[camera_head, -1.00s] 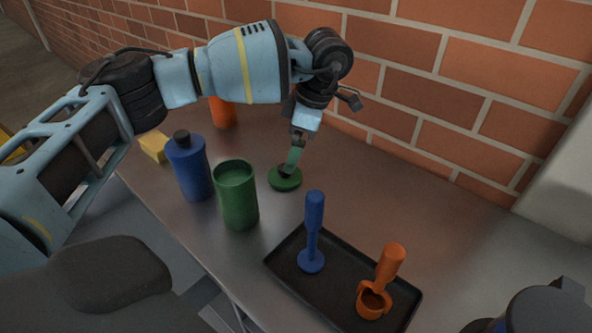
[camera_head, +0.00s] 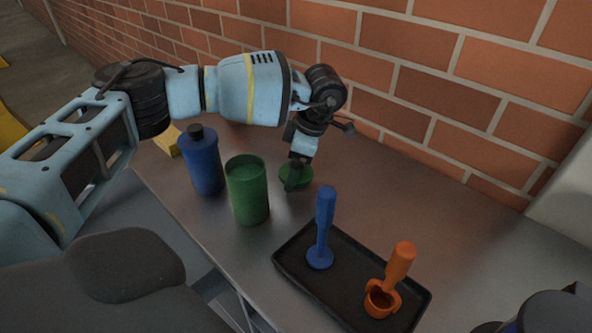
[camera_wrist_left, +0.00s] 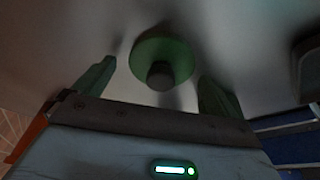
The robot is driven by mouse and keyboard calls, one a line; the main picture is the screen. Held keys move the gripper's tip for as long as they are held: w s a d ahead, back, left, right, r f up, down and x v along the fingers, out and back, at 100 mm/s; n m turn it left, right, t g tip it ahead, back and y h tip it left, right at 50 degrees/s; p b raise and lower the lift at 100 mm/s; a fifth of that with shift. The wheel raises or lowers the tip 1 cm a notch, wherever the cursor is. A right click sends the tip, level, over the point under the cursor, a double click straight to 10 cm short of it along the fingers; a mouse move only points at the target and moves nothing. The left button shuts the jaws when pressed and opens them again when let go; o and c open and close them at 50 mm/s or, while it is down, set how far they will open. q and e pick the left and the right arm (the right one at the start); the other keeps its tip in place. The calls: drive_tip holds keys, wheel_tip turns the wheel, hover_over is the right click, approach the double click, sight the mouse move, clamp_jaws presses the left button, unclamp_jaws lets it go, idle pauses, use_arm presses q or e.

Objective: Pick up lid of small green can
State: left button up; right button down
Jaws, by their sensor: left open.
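The green lid (camera_head: 299,176) lies on the table behind and to the right of the small green can (camera_head: 248,190), apart from it. The can stands upright with its top open. In the left wrist view the lid (camera_wrist_left: 163,60) is a green disc with a dark round knob (camera_wrist_left: 160,76). My left gripper (camera_head: 291,186) points down at the lid and partly hides it in the head view. In the wrist view its two green fingers (camera_wrist_left: 158,88) are apart, with the knob between them and nothing held. My right gripper is not in view.
A blue bottle (camera_head: 204,163) with a dark cap stands left of the can. A yellow block (camera_head: 167,141) lies behind it. A black tray (camera_head: 292,262) in front holds a blue tool (camera_head: 323,228) and an orange tool (camera_head: 392,280). A brick wall (camera_head: 450,90) bounds the table's back.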

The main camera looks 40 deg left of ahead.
use_arm(q)
drive_tip(key=shift+c, duration=0.5)
drive_tip(key=c, duration=0.7)
drive_tip(key=shift+c, duration=1)
drive_tip(key=shift+r, duration=0.1)
